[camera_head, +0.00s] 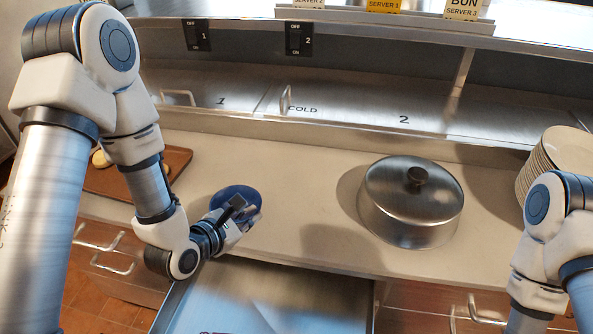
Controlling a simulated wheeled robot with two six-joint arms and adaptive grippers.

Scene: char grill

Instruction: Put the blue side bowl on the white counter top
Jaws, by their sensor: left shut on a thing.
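The blue side bowl (239,192) is at the left middle of the head view, over the pale counter top (310,180). My left gripper (243,215) is shut on the bowl at its near side and covers part of it. I cannot tell whether the bowl touches the counter or is held just above it. My right arm comes in at the lower right, but its gripper is out of the picture.
A lidded metal pot (412,205) stands right of centre, and a stack of plates (556,158) stands at the right edge. A brown tray (178,160) lies at the left. An open drawer (270,300) juts out in front. The counter between bowl and pot is clear.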

